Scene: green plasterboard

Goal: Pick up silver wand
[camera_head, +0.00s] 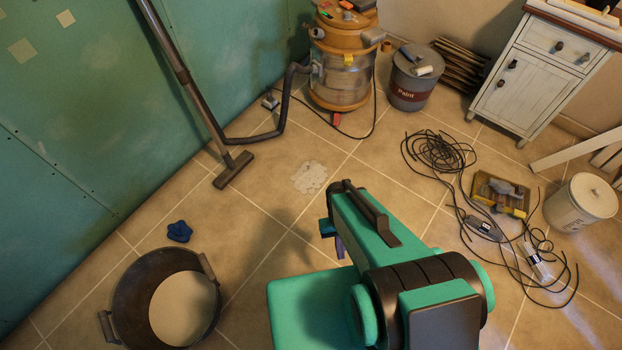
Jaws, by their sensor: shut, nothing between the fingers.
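The silver wand (185,80) is a long metal vacuum tube leaning against the green plasterboard wall. Its dark floor head (233,170) rests on the tiles, and a black hose (285,105) joins it to the orange vacuum (343,65). The wand's top runs out of the picture. My gripper (338,246) is low in the middle, mostly hidden behind my green arm. It is shut and empty, apart from the wand and to the right of and nearer than the floor head.
A dark tub (125,300) and a blue cloth-like item (179,231) lie at lower left. Black cables (440,150), a yellow tray (502,208) and a white bucket (580,203) are at right. A paint bucket (417,85) and cabinet (535,75) stand behind. Tiles between are mostly clear.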

